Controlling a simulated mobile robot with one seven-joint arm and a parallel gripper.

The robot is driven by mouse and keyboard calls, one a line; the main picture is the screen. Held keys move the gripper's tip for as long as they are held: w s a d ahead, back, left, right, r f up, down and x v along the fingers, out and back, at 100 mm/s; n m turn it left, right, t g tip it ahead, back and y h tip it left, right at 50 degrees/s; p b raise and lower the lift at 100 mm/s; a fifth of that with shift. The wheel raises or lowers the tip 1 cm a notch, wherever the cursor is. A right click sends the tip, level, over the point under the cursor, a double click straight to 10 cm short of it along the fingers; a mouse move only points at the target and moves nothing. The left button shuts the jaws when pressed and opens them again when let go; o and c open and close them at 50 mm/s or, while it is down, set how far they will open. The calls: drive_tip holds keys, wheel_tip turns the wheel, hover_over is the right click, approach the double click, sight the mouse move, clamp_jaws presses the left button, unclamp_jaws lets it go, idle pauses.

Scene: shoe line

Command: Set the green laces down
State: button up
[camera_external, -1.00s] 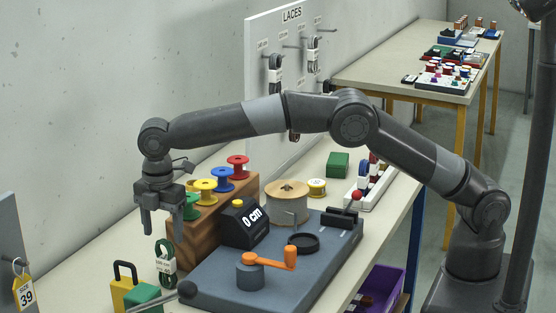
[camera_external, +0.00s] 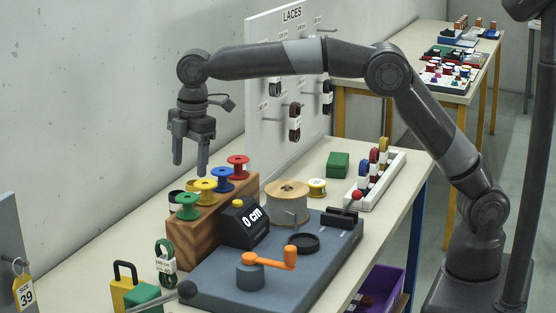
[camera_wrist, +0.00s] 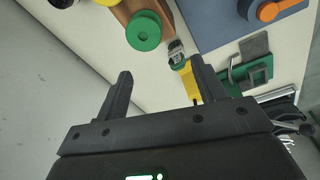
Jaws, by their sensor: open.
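The green laces (camera_external: 165,262) are a dark green bundle with a white paper band. They stand at the left end of the table, between the yellow padlock and the grey winding machine. In the wrist view the laces (camera_wrist: 176,50) show near the tip of the right finger, partly hidden. My gripper (camera_external: 190,168) is open and empty, well above the table, over the spool block and away from the laces. In the wrist view my gripper (camera_wrist: 160,82) has its fingers wide apart with nothing between them.
A wooden block (camera_external: 190,238) holds green, yellow, blue and red spools. The grey machine (camera_external: 215,285) with an orange crank (camera_external: 270,259) fills the table's middle. A yellow padlock (camera_external: 122,291) and a green block (camera_external: 143,297) stand at the near left. The lace pegboard (camera_external: 262,135) rises behind.

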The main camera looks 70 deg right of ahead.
drive_tip(key=s+d+r+m+t, duration=0.1)
drive_tip(key=s+d+r+m, duration=0.3)
drive_tip(key=s+d, duration=0.55)
drive_tip(key=s+d+r+m+t, duration=0.1)
drive_tip(key=s+d+r+m, duration=0.35)
drive_tip(key=s+d, duration=0.5)
drive_tip(key=s+d+f+m+t, duration=0.1)
drive_tip(key=s+d+f+m, duration=0.2)
drive_tip(key=s, duration=0.6)
drive_tip(key=s+d+f+m+t, duration=0.1)
drive_tip(key=s+d+f+m, duration=0.2)
drive_tip(key=s+d+f, duration=0.3)
drive_tip(key=s+d, duration=0.1)
drive_tip(key=s, duration=0.3)
drive_tip(key=shift+d+t+h, duration=0.2)
drive_tip(key=shift+t+h, duration=0.1)
drive_tip(key=shift+t, duration=0.1)
drive_tip(key=shift+r, duration=0.1)
